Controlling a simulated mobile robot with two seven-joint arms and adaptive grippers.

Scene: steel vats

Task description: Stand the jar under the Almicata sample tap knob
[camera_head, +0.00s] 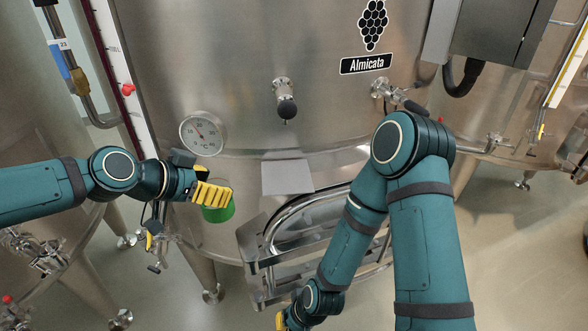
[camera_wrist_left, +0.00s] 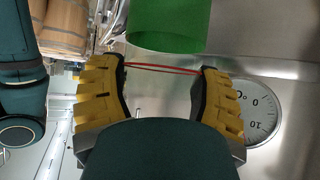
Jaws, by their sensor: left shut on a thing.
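The grey shelf (camera_head: 288,177) is bare, below the tap. A round dial (camera_head: 203,133) is on the vat just above my left gripper. The Almicata label (camera_head: 366,63) and another valve (camera_head: 385,89) are to the right. Metal steps (camera_head: 290,240) stand below.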

